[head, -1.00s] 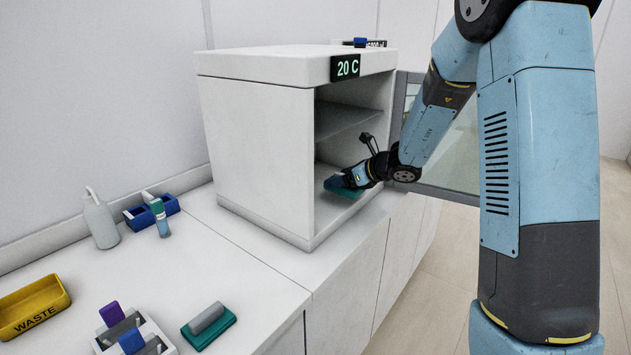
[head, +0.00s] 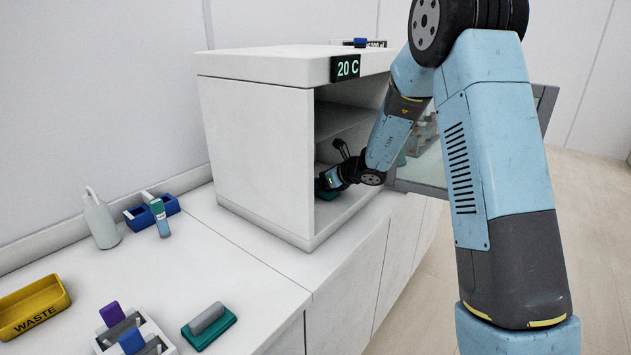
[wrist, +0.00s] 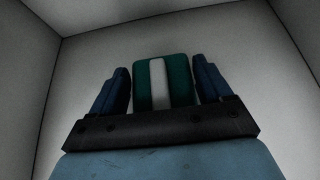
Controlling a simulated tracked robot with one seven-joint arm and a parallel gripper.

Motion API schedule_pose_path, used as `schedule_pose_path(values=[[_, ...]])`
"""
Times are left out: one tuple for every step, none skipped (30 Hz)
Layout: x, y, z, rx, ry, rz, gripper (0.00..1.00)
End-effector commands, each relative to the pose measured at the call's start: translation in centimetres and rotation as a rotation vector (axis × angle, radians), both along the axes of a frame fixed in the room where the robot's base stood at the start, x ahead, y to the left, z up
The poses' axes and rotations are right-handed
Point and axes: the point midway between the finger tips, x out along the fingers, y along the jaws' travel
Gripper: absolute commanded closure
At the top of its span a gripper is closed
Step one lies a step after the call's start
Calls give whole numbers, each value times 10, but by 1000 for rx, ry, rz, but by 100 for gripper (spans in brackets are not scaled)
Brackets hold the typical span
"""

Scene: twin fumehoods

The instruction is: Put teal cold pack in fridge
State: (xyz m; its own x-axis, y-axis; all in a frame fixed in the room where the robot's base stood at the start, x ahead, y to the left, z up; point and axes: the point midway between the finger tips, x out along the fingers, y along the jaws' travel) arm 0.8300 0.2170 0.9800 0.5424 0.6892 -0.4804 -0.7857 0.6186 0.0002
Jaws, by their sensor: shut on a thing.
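A teal block (head: 327,195) is low inside the open white fridge (head: 255,140), partly hidden by my gripper. In the wrist view the teal block (wrist: 180,88), with a pale stripe down its middle, lies between the two dark blue fingers. My gripper (wrist: 165,88) is shut on it, deep in the compartment below the shelf. I cannot tell whether the block touches the fridge floor. A similar teal block with a grey bar on top (head: 209,326) lies on the counter in front of the fridge.
The fridge door (head: 430,160) stands open at the right, behind my arm. A shelf (head: 350,120) crosses the compartment above my gripper. On the counter are a yellow waste tray (head: 33,306), a white bottle (head: 101,222), a blue rack (head: 165,210) and a white holder with purple and blue items.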

Motion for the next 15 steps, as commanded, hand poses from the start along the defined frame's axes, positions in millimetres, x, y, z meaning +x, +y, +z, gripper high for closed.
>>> schedule_pose_path(values=[[0, 0, 1, 0, -1, 0, 59], [0, 0, 1, 0, -1, 0, 59], [0, 0, 1, 0, -1, 0, 59], [0, 0, 1, 0, -1, 0, 59], [0, 0, 1, 0, -1, 0, 59], [0, 0, 0, 1, -1, 0, 59], [0, 0, -1, 1, -1, 0, 59], [0, 0, -1, 0, 0, 0, 20], [0, 0, -1, -1, -1, 0, 16], [0, 0, -1, -1, -1, 0, 13], [0, 0, -1, -1, -1, 0, 10], [0, 0, -1, -1, -1, 0, 6], [0, 0, -1, -1, -1, 0, 3], [0, 0, 0, -1, -1, 0, 0], [0, 0, 0, -1, -1, 0, 0]])
